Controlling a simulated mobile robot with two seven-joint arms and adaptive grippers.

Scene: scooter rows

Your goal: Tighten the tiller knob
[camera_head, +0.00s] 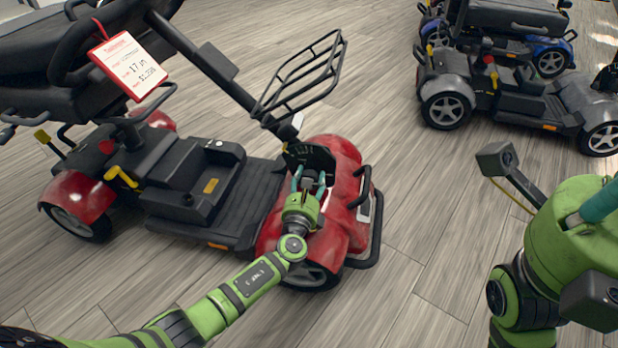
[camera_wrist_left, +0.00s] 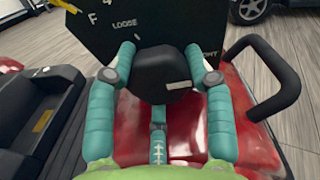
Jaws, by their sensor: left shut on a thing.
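The tiller knob (camera_wrist_left: 162,74) is a black round knob with a small pale label on its side, in the left wrist view. It sits in front of a dark plate (camera_wrist_left: 190,22) with white lettering that includes "LOOSE"; other letters are partly hidden. My left gripper (camera_wrist_left: 163,78) has its teal fingers on both sides of the knob and is shut on it. In the head view my left gripper (camera_head: 309,182) is at the base of the tiller (camera_head: 205,65), above the red front of the scooter (camera_head: 335,165). My right arm shows at the right edge; its fingertips are out of view.
A wire basket (camera_head: 305,75) is fixed to the tiller above my left gripper. A black front bumper bar (camera_head: 376,230) is close on the right. A price tag (camera_head: 128,66) hangs at the handlebar. Other scooters (camera_head: 500,95) stand at the back right. Wood-look floor (camera_head: 420,200) lies clear between.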

